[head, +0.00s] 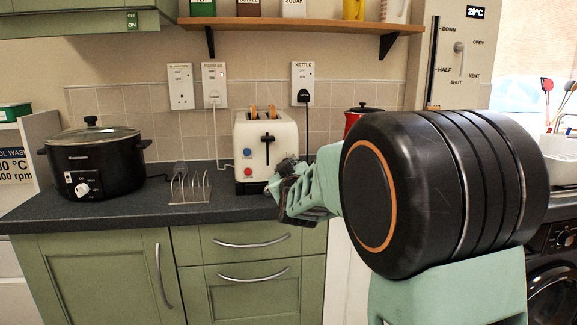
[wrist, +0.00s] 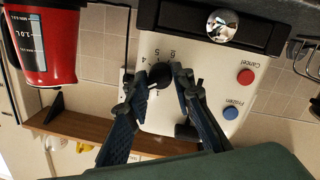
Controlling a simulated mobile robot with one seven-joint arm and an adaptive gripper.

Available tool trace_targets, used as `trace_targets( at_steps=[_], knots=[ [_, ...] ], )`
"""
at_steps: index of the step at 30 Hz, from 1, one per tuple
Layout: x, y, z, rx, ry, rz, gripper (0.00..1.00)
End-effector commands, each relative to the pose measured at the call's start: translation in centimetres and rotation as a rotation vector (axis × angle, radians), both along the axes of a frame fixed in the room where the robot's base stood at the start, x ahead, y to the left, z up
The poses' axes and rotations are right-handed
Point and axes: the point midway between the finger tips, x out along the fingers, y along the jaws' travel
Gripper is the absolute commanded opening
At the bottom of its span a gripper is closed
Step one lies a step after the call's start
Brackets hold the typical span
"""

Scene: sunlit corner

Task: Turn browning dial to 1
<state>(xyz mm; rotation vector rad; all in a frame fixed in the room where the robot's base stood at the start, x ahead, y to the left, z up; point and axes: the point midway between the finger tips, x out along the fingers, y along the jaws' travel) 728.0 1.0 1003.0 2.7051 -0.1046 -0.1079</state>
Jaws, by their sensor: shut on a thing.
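A cream toaster (head: 252,132) stands on the counter against the tiled wall, with slices of toast showing in its top. Its front shows close up and inverted in the wrist view (wrist: 205,60). There my gripper (wrist: 169,72) has its two fingers closed about the dark browning dial (wrist: 177,84), beside printed numbers.
A toast rack (head: 189,190) and black slow cooker (head: 94,163) stand left. A red kettle (wrist: 48,45) stands beside the toaster.

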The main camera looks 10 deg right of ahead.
Motion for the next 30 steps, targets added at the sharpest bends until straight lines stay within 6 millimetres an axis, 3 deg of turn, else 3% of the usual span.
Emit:
trace_targets(
  at_steps=[18,30],
  knots=[
    [0.03,0.26,-0.08,-0.582,-0.002,0.003,0.00],
    [0.01,0.18,-0.26,-0.857,-0.001,0.003,0.00]
  ],
)
